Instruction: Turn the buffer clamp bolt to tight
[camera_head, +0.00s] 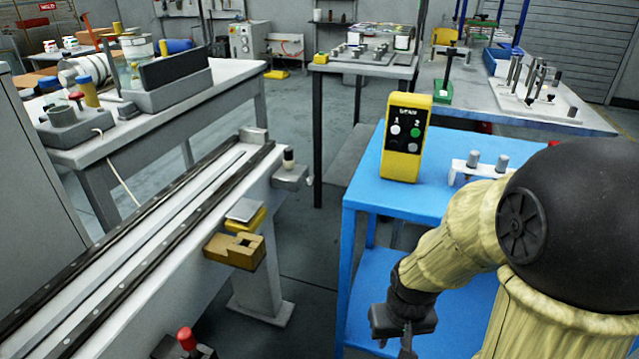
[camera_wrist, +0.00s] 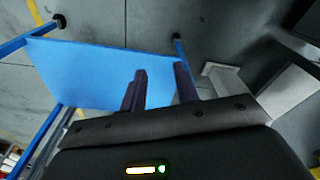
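I cannot tell for sure which part is the buffer clamp bolt. A black-topped post (camera_head: 289,158) stands on a small grey block at the far right end of the rail bed. A red knob (camera_head: 187,339) stands on a dark block at the bed's near side. My gripper (camera_head: 396,346) hangs low in front of the blue cart, apart from both. In the wrist view my gripper (camera_wrist: 161,82) has its two dark fingers apart with nothing between them. Neither the post nor the knob is recognisable in the wrist view.
The blue cart (camera_head: 375,190) carries a yellow control box (camera_head: 406,138) and a white bracket with pegs. A brass-coloured notched block (camera_head: 235,251) juts from the rail bed (camera_head: 150,240). Open floor (camera_head: 310,250) lies between bed and cart.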

